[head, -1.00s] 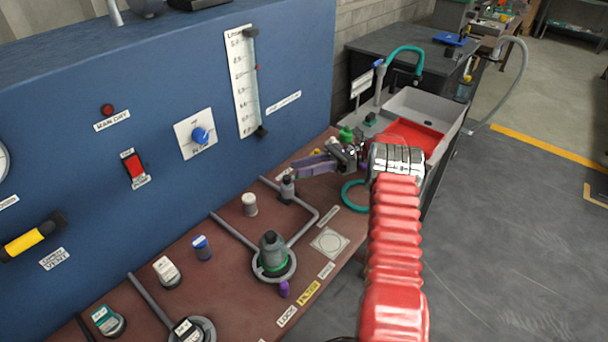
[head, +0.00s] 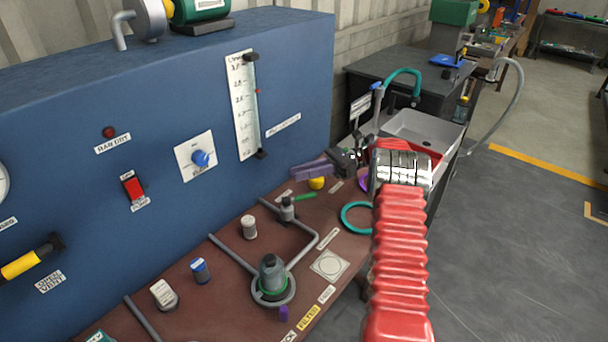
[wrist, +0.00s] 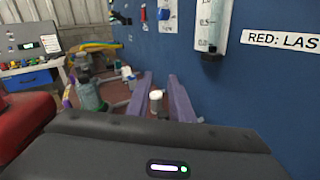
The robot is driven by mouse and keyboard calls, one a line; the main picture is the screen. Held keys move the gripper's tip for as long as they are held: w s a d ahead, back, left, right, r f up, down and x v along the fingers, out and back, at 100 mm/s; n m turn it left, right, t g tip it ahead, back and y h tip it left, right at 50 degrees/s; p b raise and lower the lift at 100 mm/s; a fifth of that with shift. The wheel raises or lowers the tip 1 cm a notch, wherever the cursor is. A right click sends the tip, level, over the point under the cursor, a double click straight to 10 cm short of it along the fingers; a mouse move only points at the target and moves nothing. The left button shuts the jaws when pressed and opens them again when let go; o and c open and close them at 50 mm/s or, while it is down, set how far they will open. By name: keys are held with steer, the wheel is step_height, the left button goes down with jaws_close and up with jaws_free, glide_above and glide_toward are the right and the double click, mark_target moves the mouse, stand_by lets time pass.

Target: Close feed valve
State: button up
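A small grey valve (head: 287,208) stands on the grey pipe near the blue panel in the head view, with a green lever (head: 305,197) at its right; I take it for the feed valve. My gripper (head: 298,171) is above and behind the valve, apart from it, with its purple fingers pointing left along the panel. In the wrist view my gripper (wrist: 158,82) is open, with a clear gap between its fingers. A white-topped cylinder (wrist: 157,96) shows beyond that gap, not held. I cannot make out the valve surely in the wrist view.
A grey filter housing (head: 270,275) with a green ring stands on the pipe. A white-topped jar (head: 249,228) and a blue-topped jar (head: 201,270) stand left. A yellow thing (head: 316,183) sits below my gripper. A teal ring (head: 357,218) lies right. The blue panel (head: 290,150) bounds the back.

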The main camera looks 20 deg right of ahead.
steer(key=s+a+r+n+h, duration=0.1)
steer(key=a+r, duration=0.1)
steer(key=a, duration=0.1)
steer(key=s+a+r+n+g+h, duration=0.1)
steer(key=a+r, duration=0.1)
steer(key=a, duration=0.1)
steer(key=s+a+r+n+h, duration=0.1)
steer(key=a+r+h, duration=0.1)
steer(key=a, duration=0.1)
steer(key=shift+r+g, duration=0.25)
steer(key=shift+g, duration=0.05)
jaws_close()
steer(key=s+a+r+n+h, duration=0.4)
steer(key=s+a+n+h, duration=0.1)
steer(key=s+a, duration=0.25)
steer(key=s+n+t+h, duration=0.5)
steer(key=s+n, duration=0.8)
steer(key=s, duration=1)
steer(key=shift+a+f+t+h, duration=0.2)
steer(key=shift+t+h, duration=0.1)
steer(key=shift+h, duration=1.6)
steer(key=shift+s, duration=0.15)
